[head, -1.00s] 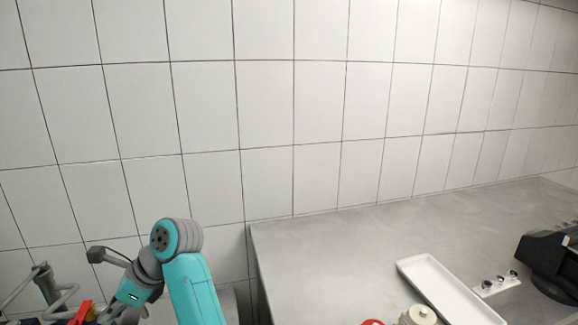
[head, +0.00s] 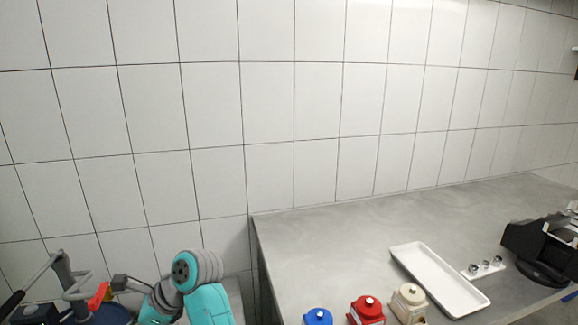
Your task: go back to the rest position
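My teal and grey arm shows at the lower left of the head view, in front of the tiled wall and left of the grey worktop (head: 310,250). Its grey wrist joint is at the top of the visible part. My gripper's fingers are not in view, so I cannot see whether they hold anything.
A blue, a red and a cream canister (head: 318,317) (head: 367,310) (head: 409,303) stand at the worktop's front. A white tray (head: 437,279), a small white holder (head: 484,269) and a black device (head: 540,252) are right. Pump equipment with a red handle (head: 99,296) stands lower left.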

